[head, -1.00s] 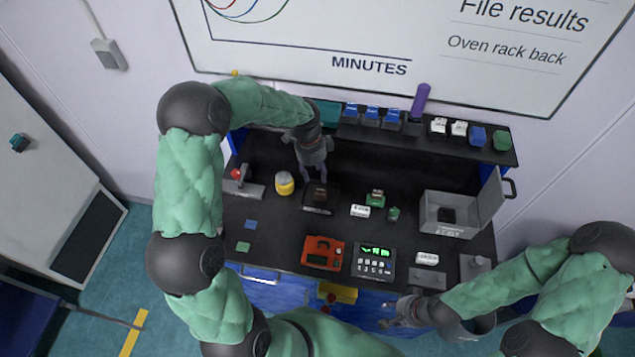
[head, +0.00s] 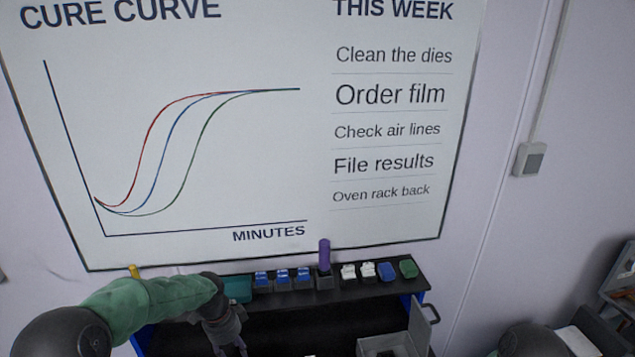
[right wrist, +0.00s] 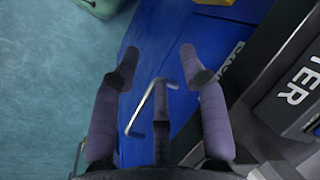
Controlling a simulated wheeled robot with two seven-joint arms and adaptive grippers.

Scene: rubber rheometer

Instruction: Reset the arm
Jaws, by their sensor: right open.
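In the head view my left arm reaches in from the lower left, and my left gripper (head: 232,345) hangs over the back left of the dark bench, its fingers partly cut off by the bottom edge. I cannot tell whether it is open or holds anything. Of my right arm only a dark rounded part shows at the bottom right. In the right wrist view my right gripper (right wrist: 158,68) is open with spread fingers, in front of a blue drawer front (right wrist: 150,145) with a metal bar handle (right wrist: 145,105) showing between the fingers. Nothing is held between them.
A shelf (head: 340,287) at the back of the bench carries blue and white small items, a purple cylinder (head: 324,257) and a green block (head: 408,269). A grey open-lidded box (head: 385,346) stands at right. A whiteboard (head: 270,160) fills the wall.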

